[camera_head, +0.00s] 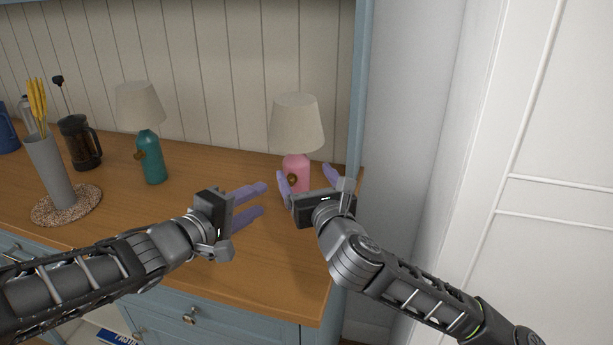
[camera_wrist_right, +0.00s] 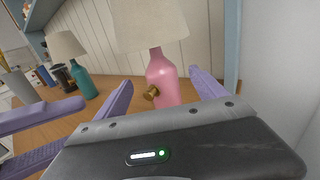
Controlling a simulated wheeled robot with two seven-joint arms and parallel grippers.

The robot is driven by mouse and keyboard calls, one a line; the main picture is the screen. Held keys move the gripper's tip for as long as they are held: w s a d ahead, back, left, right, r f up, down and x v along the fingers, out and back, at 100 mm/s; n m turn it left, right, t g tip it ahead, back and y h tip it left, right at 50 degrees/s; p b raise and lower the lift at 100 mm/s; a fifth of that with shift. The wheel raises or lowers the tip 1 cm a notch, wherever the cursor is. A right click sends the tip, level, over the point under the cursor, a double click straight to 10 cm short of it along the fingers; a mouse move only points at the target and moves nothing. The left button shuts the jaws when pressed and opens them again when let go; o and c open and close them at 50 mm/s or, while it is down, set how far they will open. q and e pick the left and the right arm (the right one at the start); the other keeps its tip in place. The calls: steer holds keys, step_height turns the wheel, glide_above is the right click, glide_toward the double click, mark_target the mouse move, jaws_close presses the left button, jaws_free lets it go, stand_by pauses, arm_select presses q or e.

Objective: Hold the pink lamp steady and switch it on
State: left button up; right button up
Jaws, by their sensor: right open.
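The pink lamp (camera_head: 296,170) with a cream shade (camera_head: 298,122) stands upright near the right end of the wooden counter. A brass knob (camera_head: 292,178) sits on the front of its base; it also shows in the right wrist view (camera_wrist_right: 152,93). My right gripper (camera_head: 307,176) is open, its purple fingers pointing at the lamp base, one on each side in the picture; I cannot tell whether they touch it. My left gripper (camera_head: 263,199) is open and empty over the counter, to the left and in front of the lamp. Its fingers also show at left in the right wrist view.
A teal lamp (camera_head: 151,157) with a similar knob stands to the left. A grey vase (camera_head: 50,172) on a speckled mat (camera_head: 84,205) and a French press (camera_head: 80,142) are further left. A blue post (camera_head: 360,90) and white wall bound the right side.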

mark_target(297, 188)
step_height(297, 188, down, 7)
steer(key=shift+f, duration=0.2)
steer(key=x, duration=0.7)
steer(key=shift+w+f, duration=0.25)
steer(key=shift+f, duration=0.05)
steer(key=shift+c, duration=0.4)
jaws_close()
arm_select(q)
steer(key=shift+c, duration=0.2)
jaws_close()
stand_by(1.3)
